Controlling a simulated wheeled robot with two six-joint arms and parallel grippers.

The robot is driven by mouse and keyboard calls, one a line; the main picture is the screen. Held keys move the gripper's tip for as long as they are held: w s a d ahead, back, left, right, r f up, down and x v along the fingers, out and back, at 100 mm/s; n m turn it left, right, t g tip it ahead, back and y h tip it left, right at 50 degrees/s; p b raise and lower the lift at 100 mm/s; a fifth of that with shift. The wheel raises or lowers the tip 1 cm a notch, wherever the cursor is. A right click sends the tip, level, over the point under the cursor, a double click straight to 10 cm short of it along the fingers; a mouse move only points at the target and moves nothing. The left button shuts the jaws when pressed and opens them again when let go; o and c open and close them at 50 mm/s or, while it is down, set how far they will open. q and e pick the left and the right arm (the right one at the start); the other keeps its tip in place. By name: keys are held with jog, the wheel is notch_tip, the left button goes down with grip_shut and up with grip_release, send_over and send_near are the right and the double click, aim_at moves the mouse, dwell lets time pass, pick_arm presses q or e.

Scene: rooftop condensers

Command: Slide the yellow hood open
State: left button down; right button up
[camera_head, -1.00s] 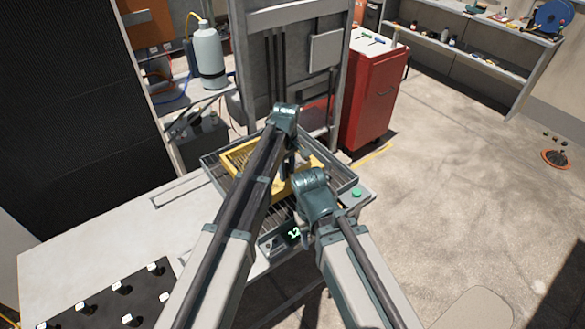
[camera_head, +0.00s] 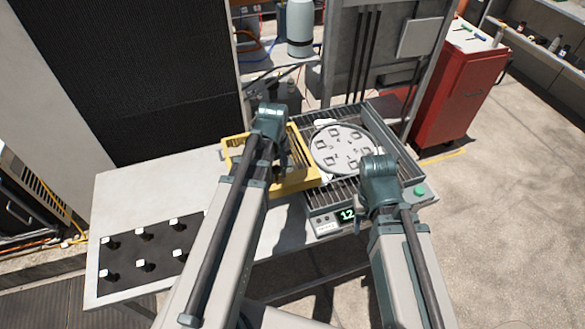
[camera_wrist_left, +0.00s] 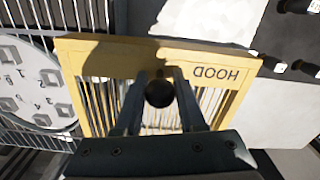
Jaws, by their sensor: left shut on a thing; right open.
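The yellow hood (camera_head: 303,183) is a barred frame at the left side of the grey machine (camera_head: 388,130), jutting out past it over the white bench. The left wrist view shows its edge marked "HOOD" (camera_wrist_left: 215,75). My left gripper (camera_wrist_left: 158,92) is shut on a dark round knob on the hood; in the head view the arm hides the grip. A round grey plate (camera_head: 343,149) with several square numbered pockets lies uncovered in the machine. My right gripper (camera_head: 378,205) is over the machine's front right part, open; its fingertips are mostly hidden by its own wrist.
A black panel with several white-topped pegs (camera_head: 142,264) lies on the bench (camera_head: 150,195) at left. A lit display reading 12 (camera_head: 347,215) and a green button (camera_head: 420,191) are on the machine's front. A red cabinet (camera_head: 455,90) stands at the back right.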

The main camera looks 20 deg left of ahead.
pick_arm(q)
jog(key=shift+s+a, duration=0.35)
jog(key=shift+a, duration=0.1)
jog(key=c, duration=0.5)
grip_release()
jog(key=shift+r, duration=0.1)
notch_tip(320, 180, up, 14)
jog(key=p, duration=1.4)
jog(key=shift+f, duration=0.25)
